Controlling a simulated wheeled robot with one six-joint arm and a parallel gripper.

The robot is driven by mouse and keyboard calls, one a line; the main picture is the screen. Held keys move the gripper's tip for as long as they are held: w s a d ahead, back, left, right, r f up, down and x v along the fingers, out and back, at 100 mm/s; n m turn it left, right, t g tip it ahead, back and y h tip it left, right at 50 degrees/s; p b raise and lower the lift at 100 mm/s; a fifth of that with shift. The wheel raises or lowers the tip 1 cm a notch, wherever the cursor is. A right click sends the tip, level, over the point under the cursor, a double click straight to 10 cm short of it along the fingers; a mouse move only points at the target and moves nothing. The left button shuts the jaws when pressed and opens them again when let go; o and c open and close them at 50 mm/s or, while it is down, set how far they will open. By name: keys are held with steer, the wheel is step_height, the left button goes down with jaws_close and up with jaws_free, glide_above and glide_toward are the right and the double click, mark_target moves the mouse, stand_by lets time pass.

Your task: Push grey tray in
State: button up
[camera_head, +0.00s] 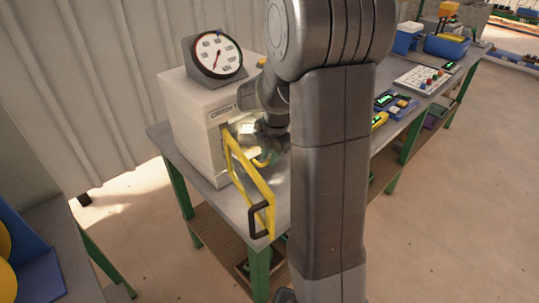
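A white box-shaped press (193,120) stands on the grey workbench. Its yellow-framed door (250,180) is swung open towards me, with a black handle (258,220) at its near end. My arm crosses the picture in front of the bench. My gripper (270,128) is just in front of the press's open side, mostly hidden behind my own arm links, so its fingers cannot be made out. A small yellow piece (262,162) shows behind the door, below the gripper. I cannot clearly make out the grey tray; that area is partly covered by the door and my arm.
A round dial gauge (215,54) sits on top of the press. Further right along the bench are a blue device (392,103), a white panel with coloured knobs (421,79) and blue bins (447,46). The floor at right is clear.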

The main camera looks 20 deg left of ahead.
mark_target(259, 152)
jaws_close()
steer(key=shift+w+a, duration=0.3)
steer(key=shift+a, duration=0.4)
steer(key=shift+w+a, duration=0.3)
steer(key=shift+a, duration=0.4)
steer(key=shift+w+a, duration=0.3)
steer(key=shift+a, duration=0.4)
jaws_free()
steer(key=shift+d, duration=0.15)
